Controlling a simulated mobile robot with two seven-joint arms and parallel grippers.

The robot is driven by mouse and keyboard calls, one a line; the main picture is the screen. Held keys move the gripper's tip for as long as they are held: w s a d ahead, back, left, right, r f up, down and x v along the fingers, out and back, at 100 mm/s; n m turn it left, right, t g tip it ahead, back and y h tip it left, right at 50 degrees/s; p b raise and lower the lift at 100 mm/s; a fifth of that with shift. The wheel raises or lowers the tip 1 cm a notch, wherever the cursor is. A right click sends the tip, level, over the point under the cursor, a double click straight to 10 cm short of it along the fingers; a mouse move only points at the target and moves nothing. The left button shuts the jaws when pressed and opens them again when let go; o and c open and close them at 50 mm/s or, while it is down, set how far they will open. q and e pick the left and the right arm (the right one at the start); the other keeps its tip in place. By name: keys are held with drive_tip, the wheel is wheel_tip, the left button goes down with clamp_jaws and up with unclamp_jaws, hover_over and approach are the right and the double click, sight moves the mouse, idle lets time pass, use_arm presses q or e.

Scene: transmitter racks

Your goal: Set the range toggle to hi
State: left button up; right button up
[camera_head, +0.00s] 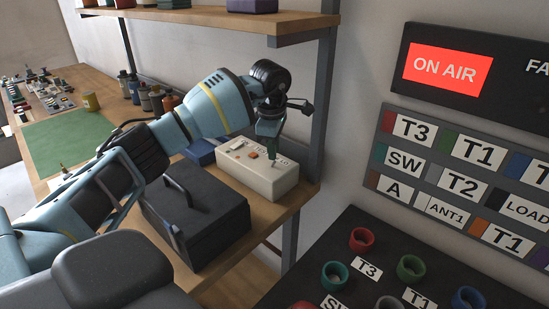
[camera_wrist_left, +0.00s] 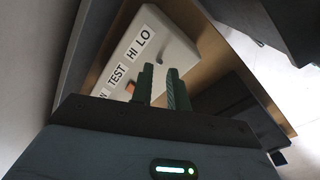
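The off-white test box (camera_head: 248,178) sits on the wooden bench near its right end. In the left wrist view the box (camera_wrist_left: 172,50) shows the labels TEST, HI and LO and an orange button (camera_wrist_left: 130,87). My left gripper (camera_head: 272,150) reaches down over the right part of the box top. In the left wrist view its two dark green fingers (camera_wrist_left: 160,82) stand a little apart, with a narrow gap and nothing clearly held between them. My right gripper is out of view.
A black case with a handle (camera_head: 205,220) stands in front of the box, and a blue object (camera_head: 200,152) behind it. A dark shelf post (camera_head: 322,110) rises close to the right of my gripper. A dark panel with coloured rings (camera_head: 340,245) is at lower right.

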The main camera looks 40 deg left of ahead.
sight(274, 162)
use_arm(q)
drive_tip(key=shift+w+a+f, duration=0.1)
drive_tip(key=shift+w+f, duration=0.05)
drive_tip(key=shift+f, duration=0.8)
drive_tip(key=shift+w+f, duration=0.1)
drive_tip(key=shift+f, duration=0.85)
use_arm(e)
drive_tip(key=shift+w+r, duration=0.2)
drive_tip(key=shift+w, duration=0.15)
use_arm(q)
drive_tip(key=shift+c, duration=0.3)
clamp_jaws()
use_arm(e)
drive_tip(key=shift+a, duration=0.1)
